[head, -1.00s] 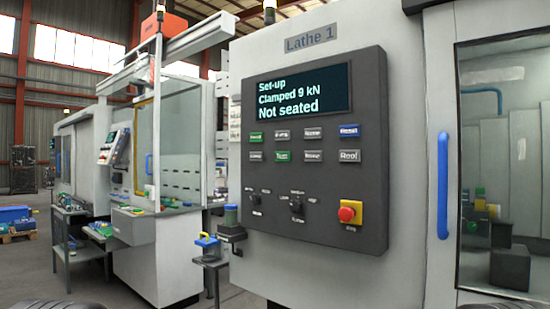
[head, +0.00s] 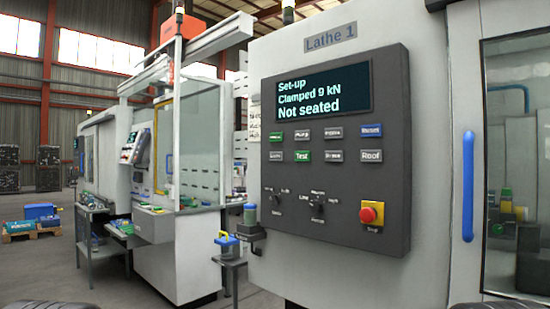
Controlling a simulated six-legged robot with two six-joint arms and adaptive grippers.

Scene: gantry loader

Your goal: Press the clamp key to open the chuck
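The dark control panel (head: 390,190) of Lathe 1 faces me right of centre. Its screen (head: 316,90) reads "Set-up, Clamped 9 kN, Not seated". Below are two rows of keys. The top row has a green key (head: 275,136), two grey keys and a blue Reset key (head: 370,131). The lower row has a grey key (head: 276,156), a green Test key (head: 302,156), another grey key (head: 333,156) and a Roof key (head: 370,155). Several labels are too blurred to read, so I cannot tell which is the clamp key. The chuck is not visible. Neither gripper is in view.
A red stop button on a yellow base (head: 371,214) and two rotary switches (head: 317,205) sit below the keys. The lathe door has a blue handle (head: 468,186). A small stand with a blue-and-yellow item (head: 228,244) is left of the panel. Floor shows at left.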

